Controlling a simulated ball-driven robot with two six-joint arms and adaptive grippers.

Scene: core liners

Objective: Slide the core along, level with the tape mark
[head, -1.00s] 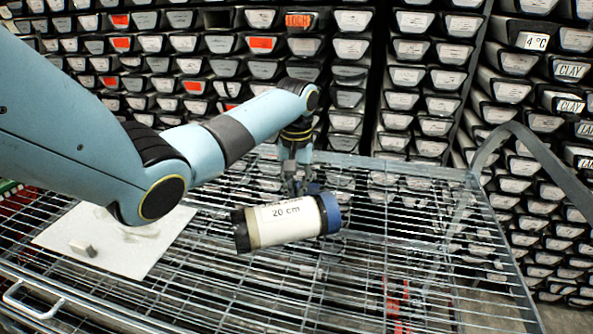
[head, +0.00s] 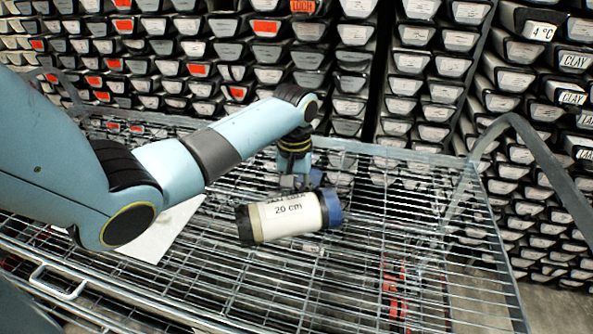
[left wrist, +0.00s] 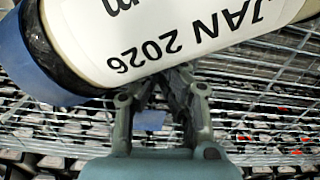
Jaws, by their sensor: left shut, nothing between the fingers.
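The core (head: 289,216) is a cylinder with a white label reading "20 cm", a black left end and a blue right end. It lies on its side on the wire-mesh cart top (head: 350,250). In the left wrist view the core (left wrist: 150,35) crosses the top. My left gripper (left wrist: 175,78) is shut and empty, its fingertips close to the core's side; contact is unclear. In the head view it is behind the core, tips hidden. A small blue patch (left wrist: 150,120) shows beyond the fingers; I cannot tell whether it is the tape mark. My right gripper is out of view.
A white sheet (head: 155,240) lies on the mesh at left, partly behind my arm. A metal hoop handle (head: 545,165) rises at the right. Racks of labelled core boxes (head: 420,85) stand behind. The mesh right of the core is clear.

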